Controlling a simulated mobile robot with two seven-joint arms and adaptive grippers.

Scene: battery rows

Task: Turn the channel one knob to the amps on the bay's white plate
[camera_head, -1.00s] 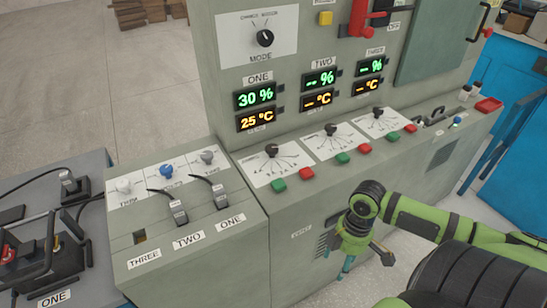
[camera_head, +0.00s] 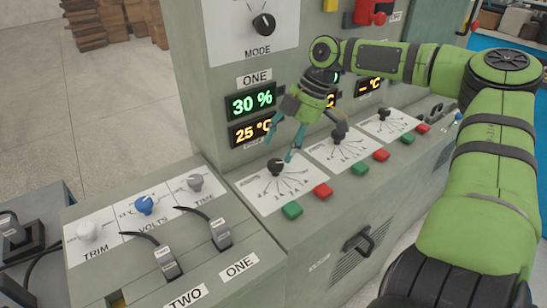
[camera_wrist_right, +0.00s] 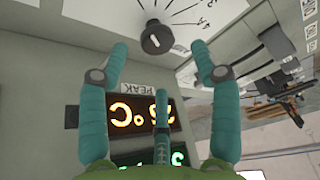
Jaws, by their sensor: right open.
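The channel one knob (camera_head: 277,167) is a small black knob on the leftmost white dial plate (camera_head: 285,193), which has lines fanning out to marks too small to read. My right gripper (camera_head: 282,147) is open and empty, with its fingers pointing down just above and beside this knob. In the right wrist view the knob (camera_wrist_right: 157,37) lies between and beyond the parted fingertips (camera_wrist_right: 158,50), apart from them. A pale line shows on its face. The amps figure on the bay's plate is not readable. My left gripper is out of view.
Channel one displays (camera_head: 251,104) read 30 % and 25 °C. Green (camera_head: 292,210) and red (camera_head: 322,190) buttons sit in front of the dial. Two more dials (camera_head: 337,135) stand to the right. TRIM, VOLTS and TIME knobs (camera_head: 146,205) are on the lower left panel.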

